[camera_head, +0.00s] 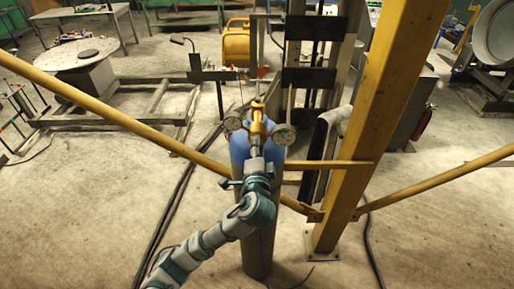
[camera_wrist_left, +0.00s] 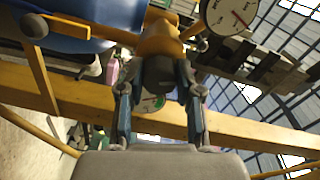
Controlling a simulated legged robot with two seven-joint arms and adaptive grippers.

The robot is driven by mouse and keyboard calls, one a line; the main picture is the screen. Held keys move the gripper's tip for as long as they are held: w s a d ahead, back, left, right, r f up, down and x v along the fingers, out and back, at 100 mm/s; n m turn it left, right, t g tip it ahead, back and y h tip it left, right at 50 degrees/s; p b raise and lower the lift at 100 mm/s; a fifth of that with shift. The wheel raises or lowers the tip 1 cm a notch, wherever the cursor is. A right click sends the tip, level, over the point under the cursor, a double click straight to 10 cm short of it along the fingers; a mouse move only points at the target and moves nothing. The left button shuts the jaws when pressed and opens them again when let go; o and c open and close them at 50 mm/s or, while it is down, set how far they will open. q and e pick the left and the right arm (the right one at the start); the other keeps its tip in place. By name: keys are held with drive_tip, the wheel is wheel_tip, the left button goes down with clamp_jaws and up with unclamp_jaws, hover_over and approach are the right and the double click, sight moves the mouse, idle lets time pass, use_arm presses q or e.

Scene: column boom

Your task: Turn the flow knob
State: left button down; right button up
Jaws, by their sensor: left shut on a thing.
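A gas cylinder (camera_head: 240,150) with a blue top stands upright at the middle of the head view. A yellow-orange regulator (camera_head: 257,126) sits on top of it, with one round gauge (camera_head: 232,122) on the left and another gauge (camera_head: 285,135) on the right. My left gripper (camera_head: 256,150) reaches up to the near side of the regulator. In the left wrist view, its two fingers (camera_wrist_left: 158,88) are shut on the dark flow knob (camera_wrist_left: 159,72), one on each side. The regulator body (camera_wrist_left: 160,40) shows just beyond the knob. My right gripper is out of view.
A thick yellow post (camera_head: 370,120) with slanted yellow braces (camera_head: 120,118) stands close to the cylinder's right. Dark cables (camera_head: 180,185) lie on the floor. A metal frame (camera_head: 130,105) and a round table (camera_head: 88,62) stand at the back left. The floor at lower left is clear.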

use_arm(q)
drive_tip(key=shift+d+f+m, duration=0.1)
drive_tip(key=shift+f+m, duration=0.15)
drive_tip(key=shift+m, duration=1.05)
drive_tip(key=shift+f+m, duration=0.1)
drive_tip(key=shift+m, duration=0.2)
drive_tip(key=c, duration=0.8)
unclamp_jaws()
drive_tip(key=shift+o, duration=0.2)
drive_tip(key=shift+d, duration=0.1)
drive_tip(key=shift+r, duration=0.2)
drive_tip(key=s, duration=1.2)
drive_tip(key=shift+w, duration=0.1)
